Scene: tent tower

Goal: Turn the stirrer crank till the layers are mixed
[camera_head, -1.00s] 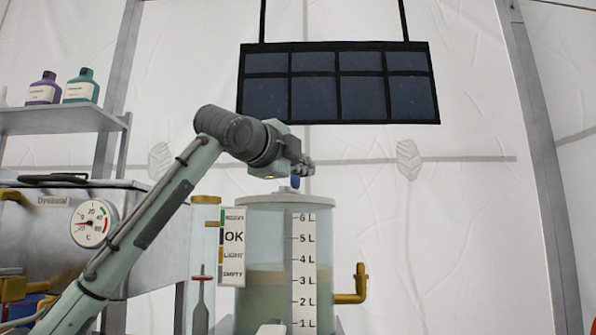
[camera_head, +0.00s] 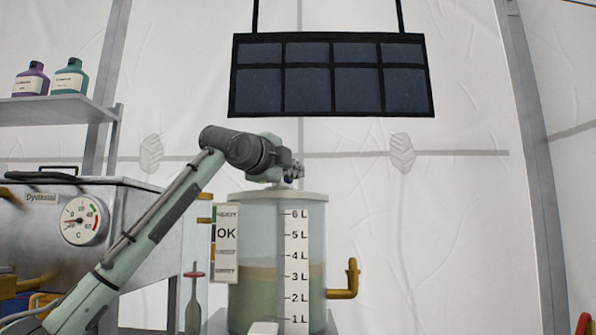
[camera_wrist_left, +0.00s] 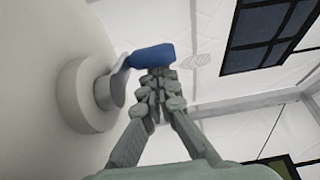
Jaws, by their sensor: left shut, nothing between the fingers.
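The stirrer tank (camera_head: 260,232) stands upright in the head view, clear-walled with a pale lid and a 1 L to 6 L scale. It shows a greenish lower layer (camera_head: 255,302), a thin tan band (camera_head: 258,272) and a paler layer above. My left gripper (camera_head: 298,172) is just above the lid. In the left wrist view, the crank has a round hub (camera_wrist_left: 88,95) on the lid and a blue handle (camera_wrist_left: 152,55). The left gripper's closed fingertips (camera_wrist_left: 158,76) are right by the handle, with nothing between them; contact is unclear. My right gripper is out of view.
A yellow tap (camera_head: 349,283) sticks out at the tank's right. A sign reading OK (camera_head: 226,245) stands at its left. A metal box with a dial gauge (camera_head: 85,220) and a bottle shelf (camera_head: 60,110) are at the left. A dark panel (camera_head: 332,76) hangs above.

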